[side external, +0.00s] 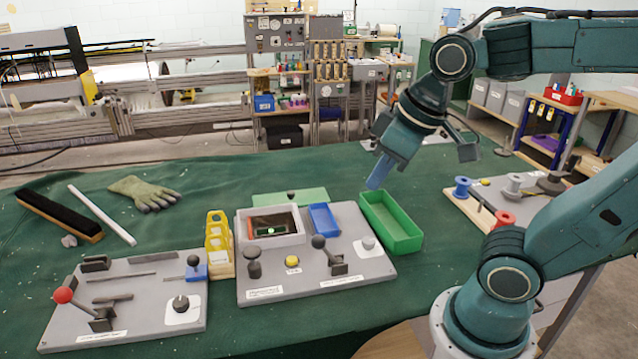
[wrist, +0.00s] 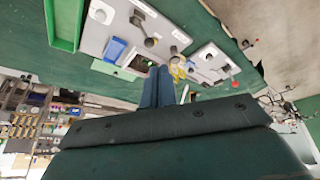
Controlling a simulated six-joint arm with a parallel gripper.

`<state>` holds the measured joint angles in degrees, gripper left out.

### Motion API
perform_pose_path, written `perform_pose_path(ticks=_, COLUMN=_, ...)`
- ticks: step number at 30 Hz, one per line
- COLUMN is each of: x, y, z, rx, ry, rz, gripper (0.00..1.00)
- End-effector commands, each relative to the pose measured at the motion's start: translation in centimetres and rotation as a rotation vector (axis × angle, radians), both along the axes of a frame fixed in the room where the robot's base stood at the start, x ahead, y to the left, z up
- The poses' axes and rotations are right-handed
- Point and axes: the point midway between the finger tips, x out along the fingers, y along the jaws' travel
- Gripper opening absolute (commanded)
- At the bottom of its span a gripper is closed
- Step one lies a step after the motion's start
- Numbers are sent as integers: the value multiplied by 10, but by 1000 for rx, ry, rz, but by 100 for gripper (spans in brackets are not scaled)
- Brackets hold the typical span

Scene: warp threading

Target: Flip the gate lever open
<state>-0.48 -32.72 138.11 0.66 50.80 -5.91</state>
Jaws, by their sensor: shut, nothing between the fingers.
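A grey board (side external: 370,274) in the middle of the table carries a lever with a dark ball knob (side external: 318,242) on a dark bracket. A second grey board (side external: 140,330) at left carries a lever with a red ball knob (side external: 63,295), its rod sloping up to the left from a dark bracket. The labels are too small to read, so I cannot tell which is the gate lever. My gripper (side external: 378,172) is shut and empty, with blue fingers above the green tray's far left end, apart from both levers. In the wrist view, the fingers (wrist: 158,86) are together.
An open green tray (side external: 408,240) stands right of the middle board. A yellow rack (side external: 218,240) stands between the boards. A glove (side external: 145,192), a white rod (side external: 102,215) and a long brush (side external: 58,215) lie at the back left. Spools (side external: 513,184) stand at right.

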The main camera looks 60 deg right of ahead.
Motion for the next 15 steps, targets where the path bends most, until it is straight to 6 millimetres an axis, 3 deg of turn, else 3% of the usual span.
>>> perform_pose_path(ticks=15, x=71, y=1, z=-20, rx=-69, ry=138, rz=165, gripper=0)
